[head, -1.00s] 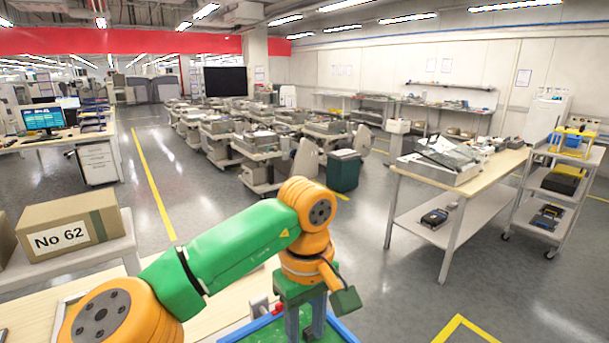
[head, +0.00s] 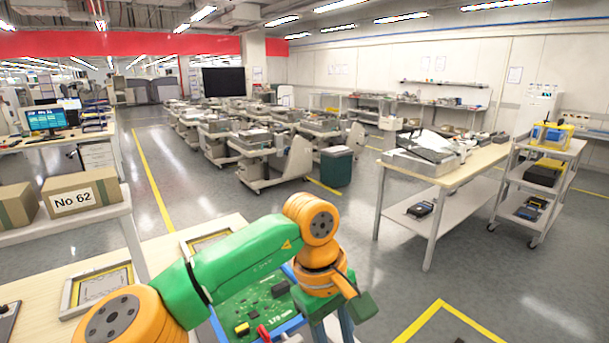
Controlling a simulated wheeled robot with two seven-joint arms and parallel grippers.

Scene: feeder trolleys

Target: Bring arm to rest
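My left arm comes in from the lower left, with a green link and orange joints. Its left gripper (head: 333,329) hangs downward at the bottom edge, right of a green circuit board (head: 262,312) in a blue-edged tray (head: 219,327). The fingertips are cut off by the frame, so I cannot tell how far apart they are or whether anything is between them. My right arm and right gripper are not in view.
A pale table (head: 30,290) lies below at left, with framed panels. A shelf (head: 120,212) behind it carries cardboard boxes, one marked No 62 (head: 82,194). At right stand a workbench (head: 478,160) and a trolley (head: 518,197). The floor between is open.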

